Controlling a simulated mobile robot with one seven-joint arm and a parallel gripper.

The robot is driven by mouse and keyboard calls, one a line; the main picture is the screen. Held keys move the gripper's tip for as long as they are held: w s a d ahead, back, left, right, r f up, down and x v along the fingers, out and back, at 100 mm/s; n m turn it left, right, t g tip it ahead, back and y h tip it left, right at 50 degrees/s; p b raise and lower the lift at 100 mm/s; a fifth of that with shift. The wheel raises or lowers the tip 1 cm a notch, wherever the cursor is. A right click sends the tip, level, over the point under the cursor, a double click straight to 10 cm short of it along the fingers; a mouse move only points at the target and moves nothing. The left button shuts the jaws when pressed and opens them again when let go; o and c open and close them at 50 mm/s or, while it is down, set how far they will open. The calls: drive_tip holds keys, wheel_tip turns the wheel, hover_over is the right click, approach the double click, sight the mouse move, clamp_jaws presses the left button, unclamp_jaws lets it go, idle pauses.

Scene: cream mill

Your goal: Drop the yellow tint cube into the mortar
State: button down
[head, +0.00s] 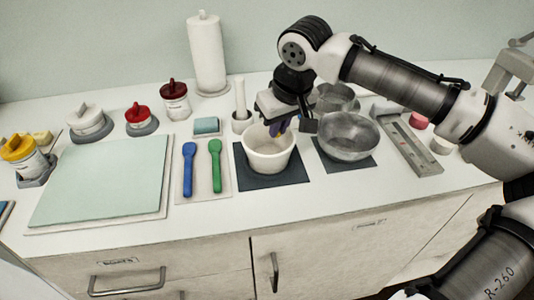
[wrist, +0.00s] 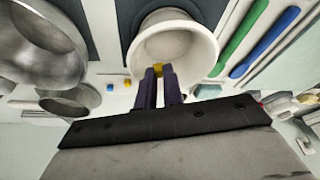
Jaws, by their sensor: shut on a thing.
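The white mortar (head: 266,167) stands on a dark mat in the middle of the counter; its round opening also shows in the wrist view (wrist: 203,45). My gripper (head: 281,128) points down over the mortar's opening, its fingertips at about rim level. In the wrist view, the fingers (wrist: 160,72) are shut on a small yellow tint cube (wrist: 158,69), seen at the tips against the mortar's inside. The fingers hide most of the cube. In the head view I cannot make the cube out clearly.
Metal bowls (head: 347,140) stand close on the right. A blue spoon (head: 189,170) and a green spoon (head: 215,165) lie on the left. A pestle (head: 240,97) stands behind. Another small yellow piece (wrist: 127,83) and a blue cube (wrist: 110,88) lie behind the mortar.

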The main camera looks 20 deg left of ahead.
drive_tip(key=c, duration=1.5)
unclamp_jaws()
drive_tip(key=shift+o, duration=0.2)
drive_tip(key=v, duration=1.4)
drive_tip(key=shift+b, duration=0.45)
drive_tip(key=shift+s+f, duration=0.1)
